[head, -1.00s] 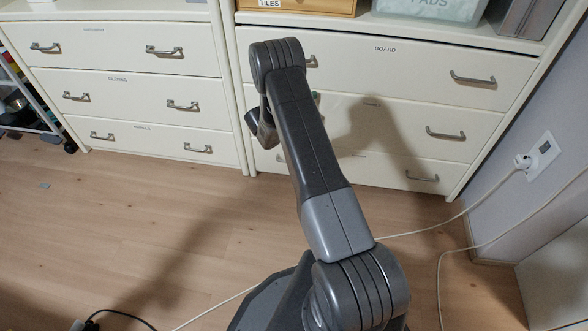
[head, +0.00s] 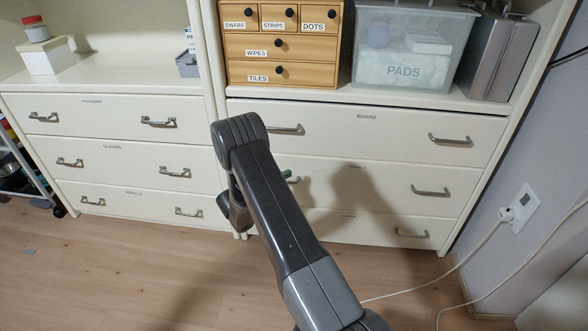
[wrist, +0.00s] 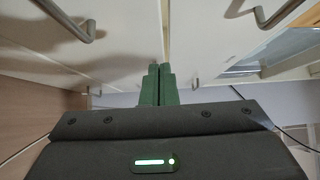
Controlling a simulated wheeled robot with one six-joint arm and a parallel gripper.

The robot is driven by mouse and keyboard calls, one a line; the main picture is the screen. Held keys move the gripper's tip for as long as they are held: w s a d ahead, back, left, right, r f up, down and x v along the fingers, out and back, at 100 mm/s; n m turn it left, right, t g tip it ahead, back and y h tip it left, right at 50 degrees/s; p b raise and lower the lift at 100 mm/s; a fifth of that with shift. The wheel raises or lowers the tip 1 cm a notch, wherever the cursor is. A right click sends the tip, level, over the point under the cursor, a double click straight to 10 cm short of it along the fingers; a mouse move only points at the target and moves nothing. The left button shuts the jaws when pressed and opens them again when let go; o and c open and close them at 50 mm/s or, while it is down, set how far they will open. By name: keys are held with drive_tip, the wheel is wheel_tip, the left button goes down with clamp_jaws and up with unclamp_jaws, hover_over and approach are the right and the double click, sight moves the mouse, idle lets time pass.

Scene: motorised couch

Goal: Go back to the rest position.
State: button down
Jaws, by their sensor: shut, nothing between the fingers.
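My gripper (wrist: 156,84) shows in the wrist view with its two green fingers together and nothing between them. It faces the cream drawer fronts, with metal handles on both sides of the view. In the head view my dark grey arm reaches up in front of the right drawer unit (head: 480,157). Only a small green bit of the gripper (head: 288,174) shows behind the arm; the rest is hidden.
A left drawer unit (head: 105,130) stands beside the right one; their drawers look closed. A white cable (head: 478,243) runs from a wall socket (head: 523,207) to the floor.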

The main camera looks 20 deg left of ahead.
drive_tip(key=shift+v, duration=2.25)
drive_tip(key=shift+d, duration=0.1)
drive_tip(key=b, duration=0.2)
approach(308, 158)
drive_tip(key=d+x, duration=0.1)
drive_tip(key=x, duration=0.3)
drive_tip(key=shift+w+a, duration=0.25)
drive_tip(key=shift+w, duration=0.2)
